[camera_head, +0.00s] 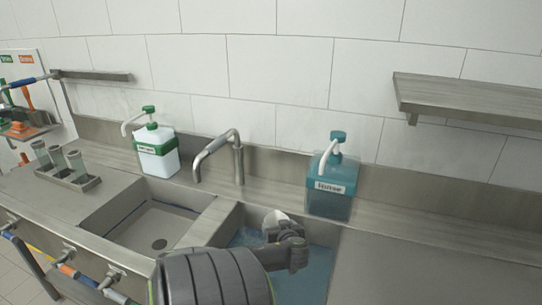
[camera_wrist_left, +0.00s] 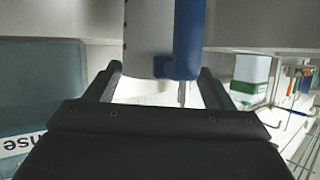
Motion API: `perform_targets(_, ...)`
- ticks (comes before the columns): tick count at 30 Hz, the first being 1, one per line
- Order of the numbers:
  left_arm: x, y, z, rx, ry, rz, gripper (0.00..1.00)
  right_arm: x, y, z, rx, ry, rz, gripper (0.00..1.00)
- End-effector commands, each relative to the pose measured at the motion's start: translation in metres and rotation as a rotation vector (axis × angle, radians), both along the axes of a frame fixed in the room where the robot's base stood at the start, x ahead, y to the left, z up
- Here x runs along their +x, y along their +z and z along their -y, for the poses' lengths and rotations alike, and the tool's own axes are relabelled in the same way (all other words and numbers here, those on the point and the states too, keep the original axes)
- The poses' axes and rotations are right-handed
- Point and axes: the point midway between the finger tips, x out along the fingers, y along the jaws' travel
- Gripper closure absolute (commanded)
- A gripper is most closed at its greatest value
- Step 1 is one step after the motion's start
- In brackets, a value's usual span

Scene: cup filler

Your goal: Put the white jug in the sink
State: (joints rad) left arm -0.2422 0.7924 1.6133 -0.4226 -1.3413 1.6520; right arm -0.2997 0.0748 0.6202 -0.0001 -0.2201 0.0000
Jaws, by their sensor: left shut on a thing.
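The white jug (camera_wrist_left: 147,38) with a blue handle (camera_wrist_left: 188,38) is between the fingers of my left gripper (camera_wrist_left: 160,85) in the left wrist view. The left gripper is shut on it. In the head view, my left gripper (camera_head: 280,238) is over the right basin, and a small white part of the jug (camera_head: 274,217) shows beyond it; my arm hides the rest. The sink has an empty left basin (camera_head: 150,225) with a drain and a right basin (camera_head: 318,268) with blue water. My right gripper is not in view.
A tap (camera_head: 238,160) stands behind the basins. A white-and-green dispenser (camera_head: 156,160) and a teal dispenser (camera_head: 330,195) stand along the back ledge. A rack of glasses (camera_head: 68,172) is at the left. The counter at the right (camera_head: 420,275) is clear.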

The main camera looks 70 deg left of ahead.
Motion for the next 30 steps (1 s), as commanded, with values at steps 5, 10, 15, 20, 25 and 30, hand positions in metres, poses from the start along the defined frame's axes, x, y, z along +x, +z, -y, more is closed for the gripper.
perform_targets(5, 0.000, -0.016, 0.000, -0.001, 0.002, 0.000, 0.59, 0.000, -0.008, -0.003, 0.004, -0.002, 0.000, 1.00)
perform_targets(10, 0.000, -0.045, 0.000, -0.002, 0.003, 0.000, 0.59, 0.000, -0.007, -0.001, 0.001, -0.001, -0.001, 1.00)
perform_targets(15, 0.000, -0.063, 0.000, -0.001, 0.001, 0.000, 0.59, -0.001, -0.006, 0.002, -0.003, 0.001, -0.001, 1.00)
perform_targets(20, 0.000, -0.077, 0.000, -0.002, 0.001, -0.001, 0.59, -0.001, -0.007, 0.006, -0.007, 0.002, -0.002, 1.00)
perform_targets(25, 0.000, -0.099, 0.000, -0.002, 0.002, -0.001, 0.59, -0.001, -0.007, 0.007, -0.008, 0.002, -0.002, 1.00)
perform_targets(30, 0.000, -0.107, 0.000, 0.000, -0.001, -0.001, 0.59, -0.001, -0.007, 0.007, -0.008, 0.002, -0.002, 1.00)
